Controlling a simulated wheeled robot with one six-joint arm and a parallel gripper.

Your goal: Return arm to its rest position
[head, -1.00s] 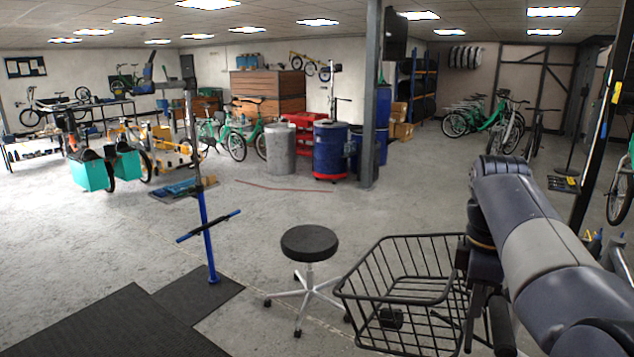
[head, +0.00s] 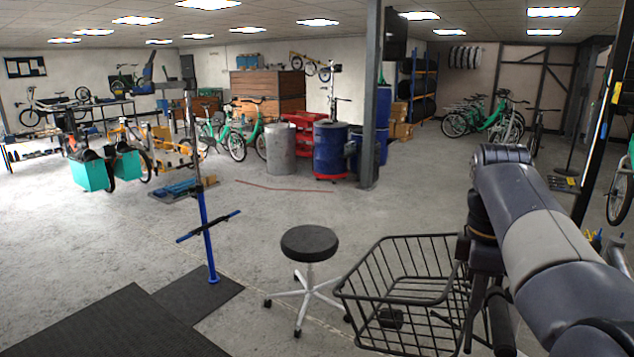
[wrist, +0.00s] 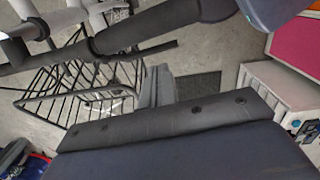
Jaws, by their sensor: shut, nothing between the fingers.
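My arm (head: 545,235) reaches in from the lower right of the head view, its elbow raised and bent beside a black wire basket (head: 375,300). My gripper (wrist: 157,84) shows in the wrist view as short grey fingers beyond a dark housing; they are shut and empty. The basket also shows in the wrist view (wrist: 60,80), behind the fingers and to their left. I cannot make out the fingertips in the head view.
A black stool (head: 309,243) stands left of the basket. A blue repair stand (head: 208,240) rises from a dark mat. In the wrist view, a white cabinet (wrist: 262,85) stands at the right. The central floor behind the stool is clear.

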